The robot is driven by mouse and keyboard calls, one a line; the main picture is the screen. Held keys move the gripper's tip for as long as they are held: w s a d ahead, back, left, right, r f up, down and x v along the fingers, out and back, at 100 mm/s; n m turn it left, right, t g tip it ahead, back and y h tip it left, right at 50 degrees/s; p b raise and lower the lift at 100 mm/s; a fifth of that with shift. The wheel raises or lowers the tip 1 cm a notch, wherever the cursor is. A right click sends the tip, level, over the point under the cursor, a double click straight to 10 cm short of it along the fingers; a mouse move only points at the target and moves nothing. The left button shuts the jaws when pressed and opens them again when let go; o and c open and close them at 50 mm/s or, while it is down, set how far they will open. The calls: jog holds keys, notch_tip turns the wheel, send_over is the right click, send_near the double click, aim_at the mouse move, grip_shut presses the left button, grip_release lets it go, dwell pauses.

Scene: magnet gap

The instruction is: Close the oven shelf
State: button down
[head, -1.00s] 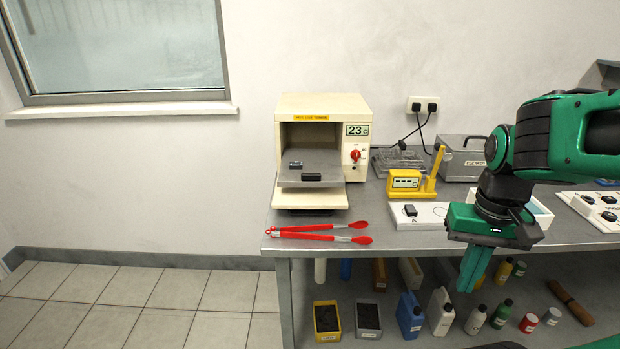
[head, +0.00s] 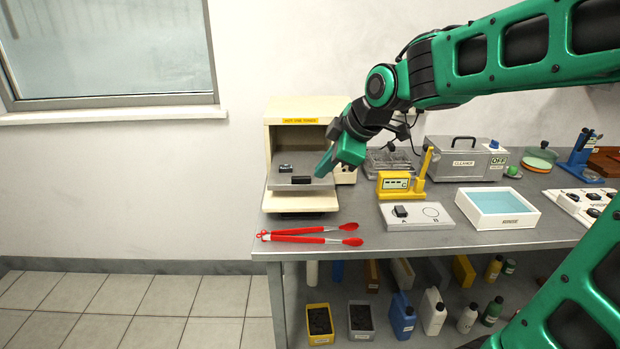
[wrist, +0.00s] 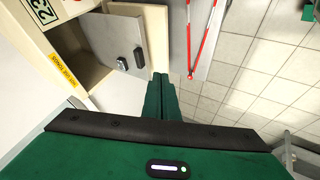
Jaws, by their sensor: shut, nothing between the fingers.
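The cream oven (head: 268,150) stands at the left end of the bench, its front open. Its grey shelf (head: 287,182) is pulled out, with a small dark-and-silver piece (head: 286,168) on it and a black handle (head: 302,180) at its front edge. The lowered door (head: 300,202) lies below the shelf. My gripper (head: 322,172) is shut and empty, its green fingertips close to the right of the handle; I cannot tell if they touch. In the wrist view the shut fingers (wrist: 161,85) point toward the shelf (wrist: 105,40) and its handle (wrist: 139,56).
Red tongs (head: 310,236) lie on the bench in front of the oven. A yellow meter (head: 395,184), a plate marked A and B (head: 420,222), a blue-filled tray (head: 497,207) and a cleaner box (head: 466,160) stand to the right. My arm spans above them.

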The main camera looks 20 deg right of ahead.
jog(key=shift+w+a+f, duration=0.15)
jog(key=shift+w+f, duration=1.15)
jog(key=shift+w, duration=0.25)
jog(key=shift+w+a+f, duration=0.2)
jog(key=shift+w+f, duration=1.1)
jog(key=shift+w, duration=0.3)
jog(key=shift+w+a+f, duration=0.15)
jog(key=shift+w+f, duration=1.15)
jog(key=shift+w, duration=0.25)
jog(key=shift+d, duration=0.1)
